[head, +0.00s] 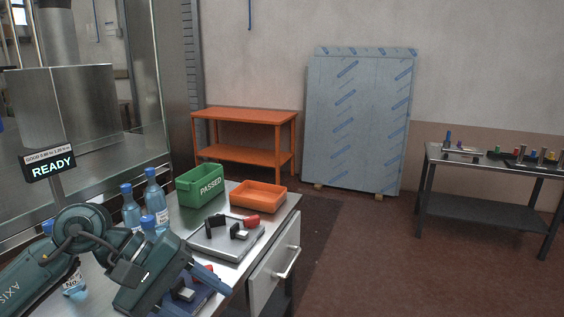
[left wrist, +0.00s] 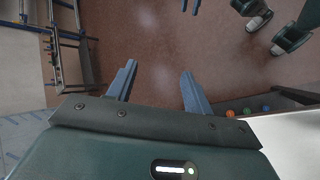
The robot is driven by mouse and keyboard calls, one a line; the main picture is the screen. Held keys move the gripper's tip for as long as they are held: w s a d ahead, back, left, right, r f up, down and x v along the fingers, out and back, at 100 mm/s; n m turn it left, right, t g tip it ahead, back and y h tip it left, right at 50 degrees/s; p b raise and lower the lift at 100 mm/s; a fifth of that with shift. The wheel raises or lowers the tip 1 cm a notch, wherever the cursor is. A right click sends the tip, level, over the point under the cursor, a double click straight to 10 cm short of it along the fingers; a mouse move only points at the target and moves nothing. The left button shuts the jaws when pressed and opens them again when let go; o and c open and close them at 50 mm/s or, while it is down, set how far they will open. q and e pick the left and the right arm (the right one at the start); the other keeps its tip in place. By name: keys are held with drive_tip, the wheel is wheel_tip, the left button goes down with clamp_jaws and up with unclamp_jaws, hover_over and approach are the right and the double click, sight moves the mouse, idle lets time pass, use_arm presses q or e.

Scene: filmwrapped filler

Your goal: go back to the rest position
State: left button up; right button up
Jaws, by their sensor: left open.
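My left gripper (head: 216,279) reaches over the steel worktop (head: 288,205) from the lower left of the head view, low over its near edge. In the left wrist view its two blue fingers (left wrist: 158,88) stand apart with nothing between them, above the brown floor. Two small blue tips at the top edge of the left wrist view may be my right gripper (left wrist: 191,5); too little shows to tell its state. My right arm does not show in the head view.
Close to my left arm stand several blue bottles (head: 155,196), a READY sign (head: 49,167), a green PASSED bin (head: 200,186), an orange tray (head: 258,196) and a grey plate with a fixture (head: 222,248). A drawer (head: 274,275) faces the open floor. A tool table (head: 480,210) stands right.

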use_arm(q)
drive_tip(key=s+d+r+n+h, duration=0.2)
drive_tip(key=s+d+n+h, duration=0.1)
drive_tip(key=d+n+h, duration=0.8)
drive_tip(key=w+a+f+m+t+y, duration=0.1)
drive_tip(key=a+f+m+t+y, duration=0.65)
drive_tip(key=m, duration=0.75)
drive_tip(key=w+a+f+m+t+y, duration=0.2)
drive_tip(key=a+f+m+t+y, duration=0.3)
drive_tip(key=f+m+t, duration=0.75)
drive_tip(key=s+a+f+n+g+y, duration=0.1)
drive_tip(key=s+f+n+g+y, duration=0.3)
drive_tip(key=s+f+n+g, duration=0.4)
drive_tip(key=s+f+g, duration=0.1)
drive_tip(key=s+f, duration=0.2)
drive_tip(key=f, duration=0.1)
drive_tip(key=shift+s+f+g+y, duration=0.2)
drive_tip(key=shift+g+y, duration=0.1)
drive_tip(key=shift+y, duration=0.05)
drive_tip(key=shift+n, duration=0.25)
